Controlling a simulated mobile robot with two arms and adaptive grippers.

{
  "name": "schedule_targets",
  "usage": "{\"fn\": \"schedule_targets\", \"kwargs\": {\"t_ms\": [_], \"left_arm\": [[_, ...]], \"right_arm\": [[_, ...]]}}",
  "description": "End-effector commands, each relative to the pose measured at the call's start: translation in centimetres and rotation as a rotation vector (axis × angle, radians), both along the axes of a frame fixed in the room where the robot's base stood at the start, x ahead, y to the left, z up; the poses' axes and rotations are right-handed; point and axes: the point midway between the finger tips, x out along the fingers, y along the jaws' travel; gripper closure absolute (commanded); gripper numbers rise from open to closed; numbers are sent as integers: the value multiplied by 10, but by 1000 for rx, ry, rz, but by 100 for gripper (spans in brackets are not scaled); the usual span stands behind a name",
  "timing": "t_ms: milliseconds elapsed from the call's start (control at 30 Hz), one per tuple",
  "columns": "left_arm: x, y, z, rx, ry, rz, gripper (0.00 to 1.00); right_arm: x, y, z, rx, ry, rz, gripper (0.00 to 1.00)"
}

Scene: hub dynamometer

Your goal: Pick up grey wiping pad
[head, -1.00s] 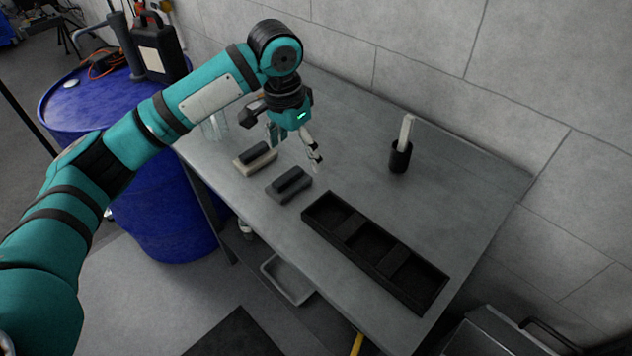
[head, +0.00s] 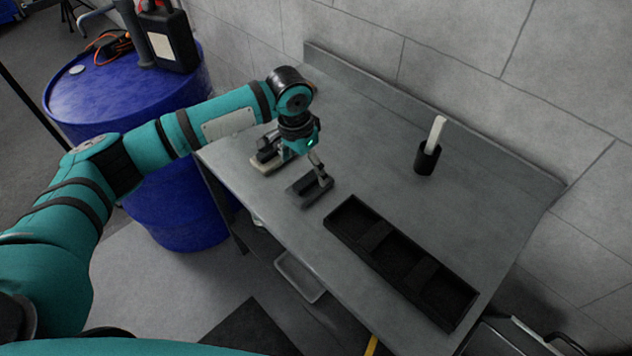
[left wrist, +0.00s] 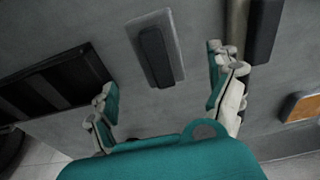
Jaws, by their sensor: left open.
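The grey wiping pad (head: 301,196), a grey block with a dark handle bar, lies on the metal table. In the left wrist view the pad (left wrist: 168,32) lies ahead of the jaws, between the lines of the two fingers. My left gripper (head: 296,164) is open and empty, pointing down close above the pad; one finger partly covers it in the head view. The left gripper (left wrist: 165,75) also shows its spread fingers in the left wrist view. I cannot tell whether a finger touches the pad. My right gripper is not in view.
A beige pad with a dark handle (head: 266,164) lies left of the grey one, partly behind my gripper. A black compartment tray (head: 347,235) lies to the right. A black cup (head: 427,160) holding a pale stick stands farther back. The table between tray and cup is clear.

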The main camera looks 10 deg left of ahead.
Motion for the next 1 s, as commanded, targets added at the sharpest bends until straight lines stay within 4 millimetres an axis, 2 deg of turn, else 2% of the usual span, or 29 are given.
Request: {"fn": "schedule_targets", "kwargs": {"t_ms": [100, 233, 400, 500, 733, 767, 1000], "left_arm": [[0, -1, -6, 0, 1, -1, 10], [2, -2, -20, 1, 3, 0, 10], [5, -4, -46, 1, 2, -1, 10], [6, -4, -54, 1, 1, -2, 10], [7, -4, -57, 0, 0, -1, 10], [7, -4, -57, 0, 0, -1, 11], [7, -4, -56, 0, 0, -1, 42]], "right_arm": [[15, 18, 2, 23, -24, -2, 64], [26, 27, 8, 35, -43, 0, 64], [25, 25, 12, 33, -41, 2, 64], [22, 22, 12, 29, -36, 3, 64], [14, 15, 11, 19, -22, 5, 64], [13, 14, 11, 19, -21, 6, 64], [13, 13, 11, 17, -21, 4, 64]]}}
